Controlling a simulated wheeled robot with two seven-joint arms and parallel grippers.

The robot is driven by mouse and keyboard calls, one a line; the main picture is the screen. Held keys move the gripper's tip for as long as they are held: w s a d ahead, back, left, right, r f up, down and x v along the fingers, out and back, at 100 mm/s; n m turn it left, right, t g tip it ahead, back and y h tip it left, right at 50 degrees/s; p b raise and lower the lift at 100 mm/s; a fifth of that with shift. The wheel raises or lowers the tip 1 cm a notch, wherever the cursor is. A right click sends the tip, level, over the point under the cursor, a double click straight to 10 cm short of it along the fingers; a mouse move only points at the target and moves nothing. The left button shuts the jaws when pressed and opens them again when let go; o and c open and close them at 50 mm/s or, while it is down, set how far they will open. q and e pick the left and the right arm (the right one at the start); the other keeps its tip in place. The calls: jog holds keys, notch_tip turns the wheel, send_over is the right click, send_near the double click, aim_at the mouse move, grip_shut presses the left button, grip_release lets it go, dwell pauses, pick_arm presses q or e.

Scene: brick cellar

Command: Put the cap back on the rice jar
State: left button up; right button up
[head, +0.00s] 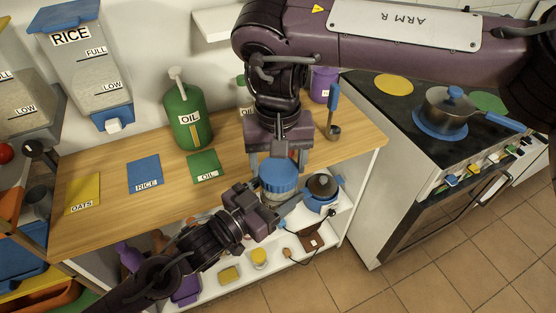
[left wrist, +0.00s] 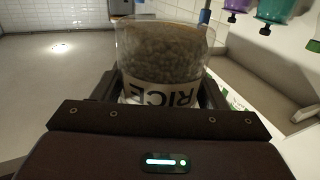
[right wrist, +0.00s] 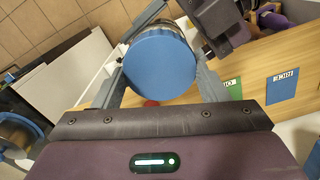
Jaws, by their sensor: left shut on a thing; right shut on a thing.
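The blue cap (head: 278,178) is between the fingers of my right gripper (head: 276,160), which is shut on it from above. It also fills the middle of the right wrist view (right wrist: 160,65). The clear rice jar, full of grain, shows large in the left wrist view (left wrist: 162,50), its RICE label upside down there. My left gripper (left wrist: 160,95) is shut on the jar from the side. The cap lies directly over the jar, at its mouth. I cannot tell whether it is fully seated; the rim is hidden. Both are held in front of the counter's edge.
The wooden counter (head: 110,215) carries yellow OATS, blue RICE (head: 144,174) and green OIL (head: 204,166) mats and a green oil bottle (head: 188,118). The stove (head: 400,110) holds a pot (head: 449,110). A shelf with small items is below.

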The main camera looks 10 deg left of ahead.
jog(key=o, duration=0.9)
jog(key=shift+o, duration=0.2)
jog(key=shift+r, duration=2.3)
jog(key=shift+c, duration=0.4)
jog(key=shift+n, duration=0.3)
